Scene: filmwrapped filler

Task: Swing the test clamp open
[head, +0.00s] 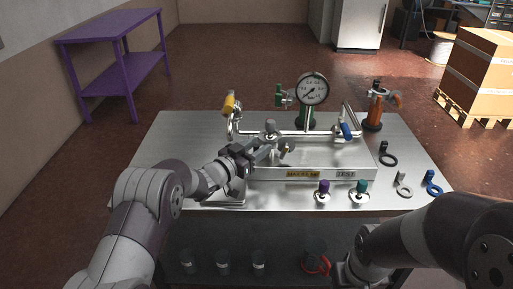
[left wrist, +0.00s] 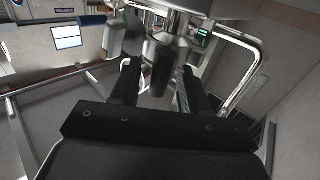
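The test clamp appears to be the small metal fitting with a brownish wing part (head: 285,149) on the steel rig, partly hidden by my gripper. My left gripper (head: 270,154) reaches it from the left. In the left wrist view the two dark fingers (left wrist: 157,85) stand apart. A dark, rounded handle-like part (left wrist: 160,72) shows between them, with a gap on each side. I cannot tell whether the clamp is latched.
The rig's steel tray (head: 335,160) stands on the metal table (head: 180,140). A gauge (head: 312,88), yellow handle (head: 229,103), blue handle (head: 347,131) and orange clamp stand (head: 375,108) rise behind. Purple (head: 323,190) and green-topped (head: 360,191) fittings stand in front. Loose clamps (head: 404,184) lie right.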

